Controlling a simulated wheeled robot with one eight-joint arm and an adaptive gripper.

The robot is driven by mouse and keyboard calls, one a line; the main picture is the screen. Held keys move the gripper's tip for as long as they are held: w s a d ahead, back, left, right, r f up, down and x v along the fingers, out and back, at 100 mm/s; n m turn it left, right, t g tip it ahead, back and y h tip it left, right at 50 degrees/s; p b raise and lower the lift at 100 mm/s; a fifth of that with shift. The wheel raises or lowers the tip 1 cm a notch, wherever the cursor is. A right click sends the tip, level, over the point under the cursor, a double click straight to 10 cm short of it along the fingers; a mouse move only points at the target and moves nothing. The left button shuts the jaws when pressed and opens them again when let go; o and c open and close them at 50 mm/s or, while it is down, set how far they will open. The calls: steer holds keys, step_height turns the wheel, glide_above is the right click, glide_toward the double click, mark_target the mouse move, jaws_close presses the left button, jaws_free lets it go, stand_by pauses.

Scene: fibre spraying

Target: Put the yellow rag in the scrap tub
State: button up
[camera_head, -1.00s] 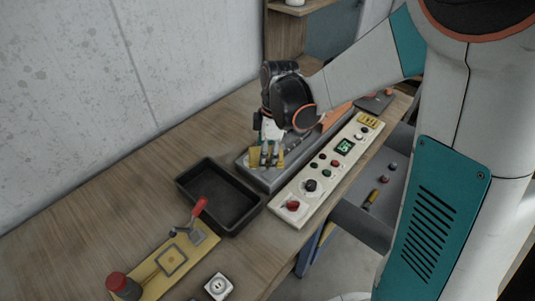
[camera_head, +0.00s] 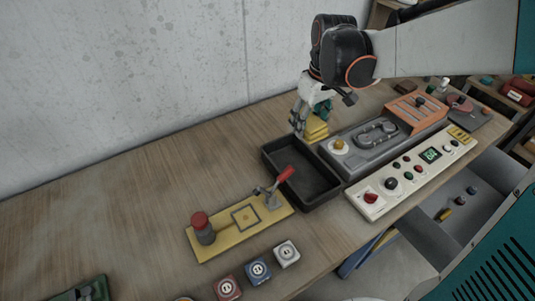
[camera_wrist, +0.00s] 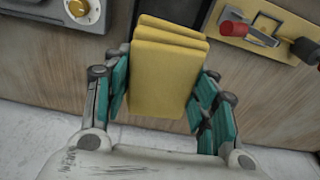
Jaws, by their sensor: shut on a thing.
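The yellow rag (camera_head: 317,128) is a folded, layered pad held between the fingers of my gripper (camera_head: 303,118). In the wrist view the rag (camera_wrist: 165,80) fills the space between the teal finger pads. The black open tub (camera_head: 318,190) stands on the table, and its visible inside looks empty. I cannot tell how high the rag is above the table. In the wrist view the rag hides most of what lies behind it.
A grey unit (camera_head: 372,152) with a yellow dial stands right of the tub, with a white control panel (camera_head: 410,180) in front. A yellow plate (camera_head: 225,240) with a red-handled clamp (camera_head: 272,190) is close to its left. The table's back left is clear.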

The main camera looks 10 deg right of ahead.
mark_target(298, 174)
steer(key=shift+s+a, duration=0.2)
steer(key=shift+a, duration=0.1)
step_height(298, 174, down, 20)
steer(key=b, duration=0.6)
steer(key=shift+r+b, duration=0.2)
steer(key=shift+b, duration=0.1)
steer(key=shift+w+f, duration=0.1)
steer(key=shift+f, duration=0.1)
steer(key=o, duration=1.2)
steer(key=shift+r, duration=0.1)
step_height(298, 174, up, 12)
steer(key=s+p, duration=0.1)
steer(key=p, duration=0.3)
steer(key=shift+s+d, duration=0.2)
steer(key=shift+d, duration=0.15)
